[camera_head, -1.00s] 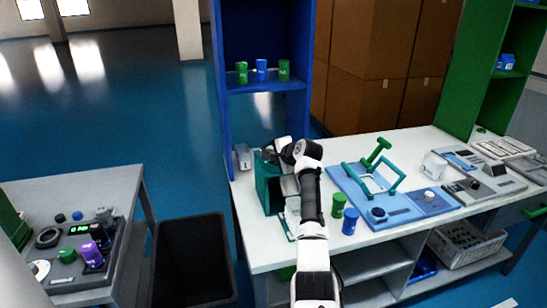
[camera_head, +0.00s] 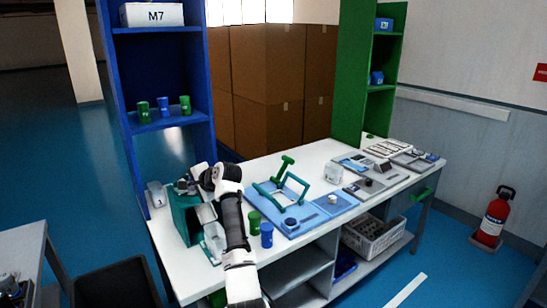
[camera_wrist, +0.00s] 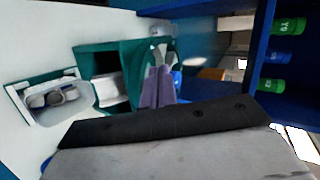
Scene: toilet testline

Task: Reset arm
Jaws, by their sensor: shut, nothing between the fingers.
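My arm reaches over the white table (camera_head: 320,152) in the head view, bent at a dark joint. My gripper (camera_head: 183,185) is at its far end, above or beside a teal box (camera_head: 186,215) at the table's left end. In the wrist view my gripper (camera_wrist: 160,50) shows as narrow fingers close together in front of the teal box (camera_wrist: 92,48), shut with nothing between them. I cannot tell whether it touches the box.
A blue shelf (camera_head: 160,70) with cups stands behind the table's left end. A green cup (camera_head: 254,221) and a blue cup (camera_head: 267,235) stand right of my arm. A blue board (camera_head: 300,205) with green handles lies beyond them. A black bin (camera_head: 115,285) is at lower left.

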